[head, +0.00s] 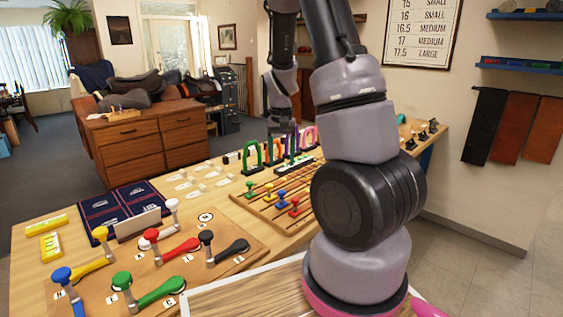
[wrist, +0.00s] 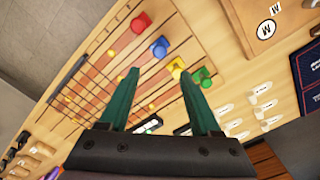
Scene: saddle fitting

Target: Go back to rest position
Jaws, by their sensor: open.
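My gripper (wrist: 158,100) shows in the wrist view with its two green fingers apart and nothing between them. It hangs above a wooden board with grooves (wrist: 101,76), which also lies on the table in the head view (head: 268,213). Red (wrist: 141,23), blue (wrist: 159,47), yellow (wrist: 176,67) and green (wrist: 201,76) pegs stand along one edge of this board. In the head view my arm covers the right end of the board, and the fingertips are too small to make out.
A board with coloured cranked handles (head: 175,246) lies at the front of the table. Upright coloured arches (head: 251,153) stand behind the grooved board. A dark blue mat (head: 123,207) with a white card lies at left. A wooden dresser with saddles (head: 146,140) stands beyond.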

